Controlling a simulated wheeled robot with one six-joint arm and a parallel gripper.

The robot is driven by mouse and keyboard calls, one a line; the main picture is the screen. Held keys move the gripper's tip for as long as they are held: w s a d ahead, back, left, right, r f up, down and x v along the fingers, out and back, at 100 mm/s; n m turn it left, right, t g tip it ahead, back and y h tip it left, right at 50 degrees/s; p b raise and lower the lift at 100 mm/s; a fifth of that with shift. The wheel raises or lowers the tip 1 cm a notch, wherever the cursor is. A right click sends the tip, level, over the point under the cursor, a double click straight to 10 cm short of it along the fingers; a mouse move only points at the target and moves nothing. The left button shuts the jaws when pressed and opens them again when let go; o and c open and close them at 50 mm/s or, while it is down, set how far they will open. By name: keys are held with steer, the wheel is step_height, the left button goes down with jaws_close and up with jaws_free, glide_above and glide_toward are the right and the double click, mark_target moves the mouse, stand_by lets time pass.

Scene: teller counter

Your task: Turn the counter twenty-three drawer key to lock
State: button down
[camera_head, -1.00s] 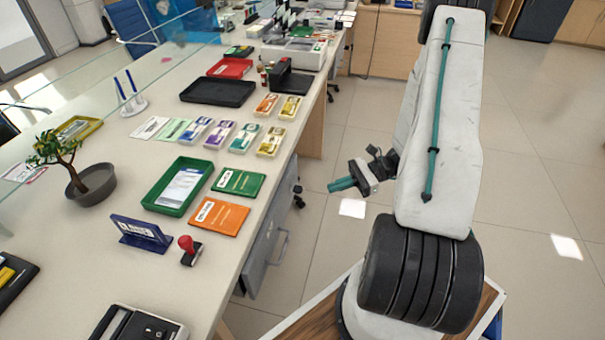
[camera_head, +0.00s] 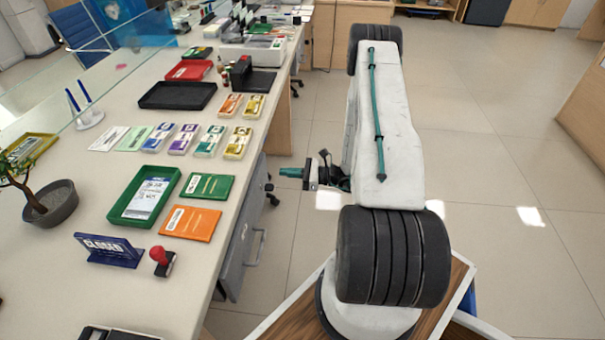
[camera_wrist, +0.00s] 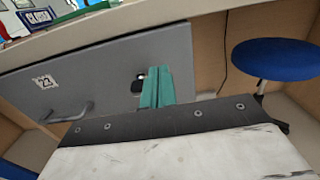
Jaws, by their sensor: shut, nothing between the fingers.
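In the wrist view, a grey drawer front (camera_wrist: 110,75) carries a white label with the number 23 (camera_wrist: 47,81) and a bar handle (camera_wrist: 70,113). A dark key or lock (camera_wrist: 138,83) shows on the drawer front, partly hidden behind my fingers. My gripper (camera_wrist: 157,78) has teal fingers that are shut with nothing held, in front of the lock; I cannot tell whether they touch it. In the head view, my gripper (camera_head: 285,172) is at the right of the counter, and the grey drawer unit (camera_head: 240,245) stands under the counter edge.
The counter top (camera_head: 160,290) holds a green tray (camera_head: 118,211), an orange folder (camera_head: 190,223), a blue CLOSED sign (camera_head: 110,250) and a red-handled stamp (camera_head: 161,259). A blue stool (camera_wrist: 275,60) stands at the right in the wrist view. The tiled floor (camera_head: 480,150) right of my arm is clear.

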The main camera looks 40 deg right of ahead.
mark_target(263, 170)
steer(key=shift+x, duration=2.8)
steer(key=shift+x, duration=1.05)
steer(key=shift+a+r, duration=0.1)
steer(key=shift+s+d, duration=0.35)
steer(key=shift+d, duration=0.05)
steer(key=v, duration=1.3)
steer(key=shift+s+d, duration=0.2)
steer(key=shift+s, duration=0.05)
